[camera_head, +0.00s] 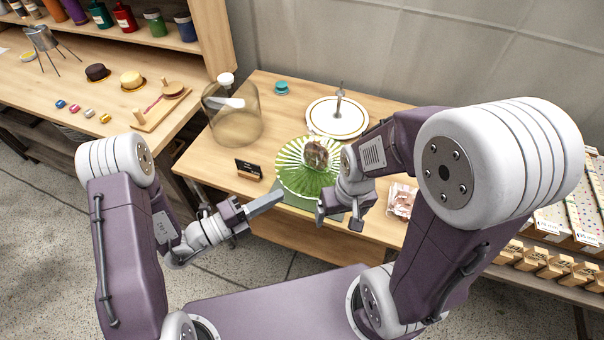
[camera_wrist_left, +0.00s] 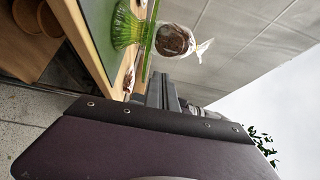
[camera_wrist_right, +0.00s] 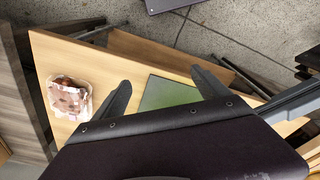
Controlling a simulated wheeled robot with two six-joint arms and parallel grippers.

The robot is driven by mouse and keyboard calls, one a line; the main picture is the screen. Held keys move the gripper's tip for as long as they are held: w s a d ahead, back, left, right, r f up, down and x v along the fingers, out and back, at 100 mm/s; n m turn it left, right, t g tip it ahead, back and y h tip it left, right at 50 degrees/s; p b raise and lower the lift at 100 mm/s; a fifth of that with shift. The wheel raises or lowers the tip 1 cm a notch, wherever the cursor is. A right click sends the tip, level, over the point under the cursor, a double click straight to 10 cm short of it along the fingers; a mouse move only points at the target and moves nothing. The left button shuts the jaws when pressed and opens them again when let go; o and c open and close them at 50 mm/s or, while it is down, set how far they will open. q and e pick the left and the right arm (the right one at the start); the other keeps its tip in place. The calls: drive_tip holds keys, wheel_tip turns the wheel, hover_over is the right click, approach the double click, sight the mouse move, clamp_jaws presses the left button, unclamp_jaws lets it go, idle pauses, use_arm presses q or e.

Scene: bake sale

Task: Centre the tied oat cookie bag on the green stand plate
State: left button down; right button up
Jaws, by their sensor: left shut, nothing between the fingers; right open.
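The tied oat cookie bag (camera_head: 316,154), clear with brown contents, sits upright on the green stand plate (camera_head: 292,162). In the head view it looks off toward the plate's right and far side. The left wrist view shows the bag (camera_wrist_left: 174,41) with its pale tied top and the green stand (camera_wrist_left: 128,28) sideways. My left gripper (camera_head: 281,194) is shut and empty, near the plate's front left, apart from the bag. My right gripper (camera_head: 340,221) is open and empty in front of the plate's right side. Its arm hides part of the plate's right edge.
A green mat (camera_wrist_right: 168,92) lies under the stand. A clear pack (camera_head: 401,201) lies to the right. A small black sign (camera_head: 248,169) and a glass dome (camera_head: 234,122) stand left. A white gold-rimmed plate (camera_head: 318,124) with a central post is behind.

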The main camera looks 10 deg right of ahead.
sight(301, 190)
use_arm(q)
drive_tip(key=x, duration=0.8)
drive_tip(key=shift+s+f, duration=0.1)
drive_tip(key=w, duration=0.1)
drive_tip(key=w+d, duration=0.1)
drive_tip(key=w, duration=0.1)
drive_tip(key=shift+w+d, duration=0.1)
drive_tip(key=shift+d, duration=0.2)
drive_tip(key=shift+w+d, duration=0.15)
drive_tip(key=shift+w, duration=0.15)
